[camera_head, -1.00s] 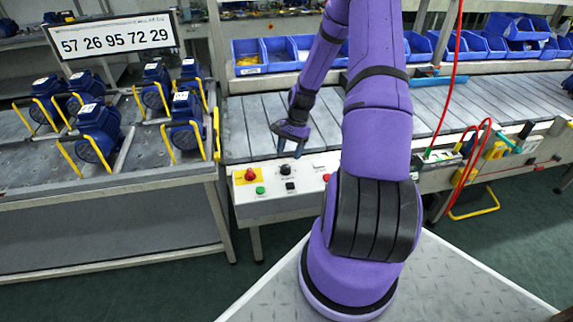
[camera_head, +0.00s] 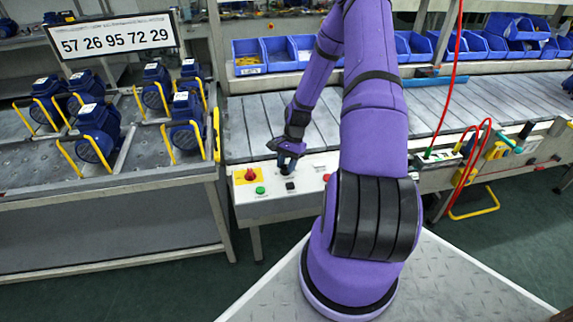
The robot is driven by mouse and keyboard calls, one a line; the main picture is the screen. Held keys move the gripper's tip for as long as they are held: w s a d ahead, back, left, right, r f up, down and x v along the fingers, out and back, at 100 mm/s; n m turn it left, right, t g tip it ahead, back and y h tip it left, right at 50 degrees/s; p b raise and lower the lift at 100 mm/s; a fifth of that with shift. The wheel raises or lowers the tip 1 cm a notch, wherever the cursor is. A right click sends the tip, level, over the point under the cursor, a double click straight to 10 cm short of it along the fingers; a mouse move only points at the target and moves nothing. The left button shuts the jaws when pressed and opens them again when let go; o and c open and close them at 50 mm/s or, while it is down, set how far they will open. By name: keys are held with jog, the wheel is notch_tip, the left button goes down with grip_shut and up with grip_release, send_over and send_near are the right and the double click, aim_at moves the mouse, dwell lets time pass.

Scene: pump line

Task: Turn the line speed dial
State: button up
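The white control panel (camera_head: 309,184) is at the front edge of the conveyor, in the middle of the head view. The black dial sits on its upper part, where my gripper (camera_head: 286,167) now covers most of it. My gripper points down, with its fingertips at the dial. The fingers look dark and small here; I cannot tell whether they touch the dial or have closed on it. A red button on a yellow plate (camera_head: 246,176), a green button (camera_head: 260,190), a black switch (camera_head: 290,186) and a red button (camera_head: 326,177) are around the dial.
The slatted conveyor (camera_head: 250,120) runs behind the panel. Blue bins (camera_head: 277,54) line the shelf beyond. A rack with several blue motors (camera_head: 97,130) stands at left, under a number sign (camera_head: 113,37). A red hose (camera_head: 453,80) hangs at right.

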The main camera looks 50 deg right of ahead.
jog(key=shift+n, duration=0.3)
jog(key=n+g, duration=0.1)
jog(key=n, duration=0.1)
jog(key=n+g+h, duration=0.1)
jog(key=n, duration=0.2)
jog(key=shift+w, duration=0.15)
jog(key=n+h, duration=0.1)
jog(key=n, duration=0.2)
jog(key=n+g, duration=0.1)
jog(key=n, duration=0.2)
jog(key=shift+a+h, duration=0.15)
jog(key=shift+h, duration=0.25)
dwell(0.3)
jog(key=o, duration=0.9)
jog(key=v, duration=1.1)
jog(key=shift+w+f, duration=0.1)
jog(key=shift+w, duration=0.1)
jog(key=shift+a, duration=0.1)
